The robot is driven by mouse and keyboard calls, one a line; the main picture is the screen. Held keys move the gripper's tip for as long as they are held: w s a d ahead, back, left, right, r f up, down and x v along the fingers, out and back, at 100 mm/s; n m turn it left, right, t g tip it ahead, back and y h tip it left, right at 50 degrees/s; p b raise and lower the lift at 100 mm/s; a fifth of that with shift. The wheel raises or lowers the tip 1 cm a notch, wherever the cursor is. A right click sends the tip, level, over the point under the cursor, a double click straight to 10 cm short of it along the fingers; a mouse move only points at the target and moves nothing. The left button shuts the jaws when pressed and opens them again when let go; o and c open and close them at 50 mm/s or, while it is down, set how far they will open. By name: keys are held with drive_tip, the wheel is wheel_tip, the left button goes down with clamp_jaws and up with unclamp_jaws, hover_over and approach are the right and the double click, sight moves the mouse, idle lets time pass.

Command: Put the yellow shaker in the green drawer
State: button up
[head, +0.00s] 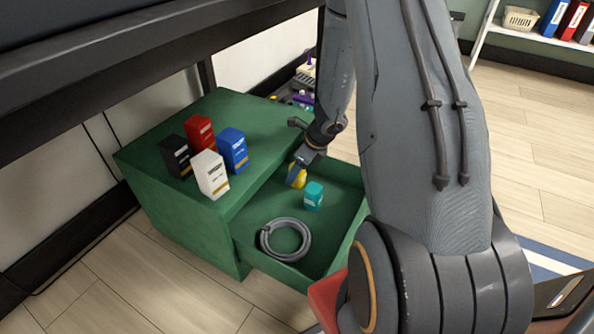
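The green drawer (241,236) is pulled out of the green cabinet (180,215). The yellow shaker (299,179) is in the far part of the drawer area, partly hidden by my gripper (298,175). My gripper points down at it, with one finger across its near left side. The other finger is hidden, so I cannot tell whether the gripper is shut on the shaker. I also cannot tell whether the shaker touches the drawer floor.
In the drawer are a teal shaker-like item (313,196) and a grey coiled hose (286,239). Black (175,156), red (199,133), white (210,174) and blue (232,150) boxes stand on the cabinet. A dark tabletop edge (120,62) overhangs at upper left.

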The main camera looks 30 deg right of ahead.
idle(0.3)
drive_tip(key=p+v, duration=0.7)
drive_tip(key=v, duration=0.5)
drive_tip(key=shift+p, duration=0.35)
drive_tip(key=shift+s+r, duration=0.1)
